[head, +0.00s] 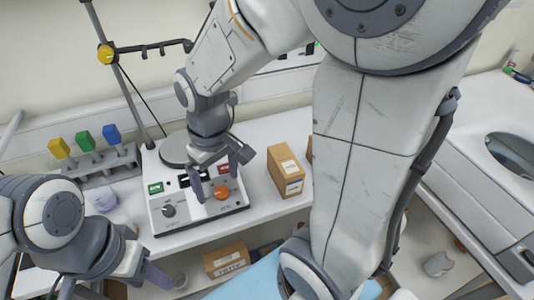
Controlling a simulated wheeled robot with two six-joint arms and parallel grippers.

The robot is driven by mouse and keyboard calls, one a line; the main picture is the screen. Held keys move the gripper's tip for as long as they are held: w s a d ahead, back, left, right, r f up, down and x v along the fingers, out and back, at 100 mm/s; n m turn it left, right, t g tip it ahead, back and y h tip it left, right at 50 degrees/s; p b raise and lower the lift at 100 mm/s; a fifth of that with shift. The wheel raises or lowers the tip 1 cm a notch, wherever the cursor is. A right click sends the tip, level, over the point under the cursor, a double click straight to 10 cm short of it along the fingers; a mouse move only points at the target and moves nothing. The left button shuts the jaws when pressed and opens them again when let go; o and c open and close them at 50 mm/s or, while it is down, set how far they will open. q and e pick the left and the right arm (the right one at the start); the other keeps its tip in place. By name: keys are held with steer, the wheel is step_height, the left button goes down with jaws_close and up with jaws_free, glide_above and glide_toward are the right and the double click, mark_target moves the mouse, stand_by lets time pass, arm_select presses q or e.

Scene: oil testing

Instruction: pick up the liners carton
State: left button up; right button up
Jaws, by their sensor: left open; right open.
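A brown carton (285,172) with a pale label on top and a small label on its front stands upright on the white bench, right of the control box. A second brown carton (227,261) with a white label sits lower, in front of the bench edge. The print is too small to tell which is the liners carton. My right gripper (216,187) is open and empty above the control box, left of the bench carton and apart from it. My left gripper (112,286) is open at the bottom left, left of the lower carton; its fingers are partly cut off.
A stand rod (126,72) rises behind. My large arm link hides the bench right of the carton. A white machine (480,150) stands right.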

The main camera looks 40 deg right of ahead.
steer(key=w+d+f+m, duration=0.2)
steer(key=w+d+m, duration=0.15)
steer(key=d, duration=0.65)
steer(key=m, duration=0.2)
glide_above(285, 159)
steer(key=shift+a+f+h+p, duration=0.2)
steer(key=shift+f+h+p, duration=0.1)
steer(key=shift+f, duration=0.55)
steer(key=f, duration=0.4)
steer(key=shift+d+f, duration=0.2)
steer(key=shift+f, duration=0.05)
steer(key=shift+s+f+p, duration=0.1)
steer(key=shift+f+p, duration=0.75)
steer(key=shift+f, duration=2.1)
steer(key=c, duration=1.3)
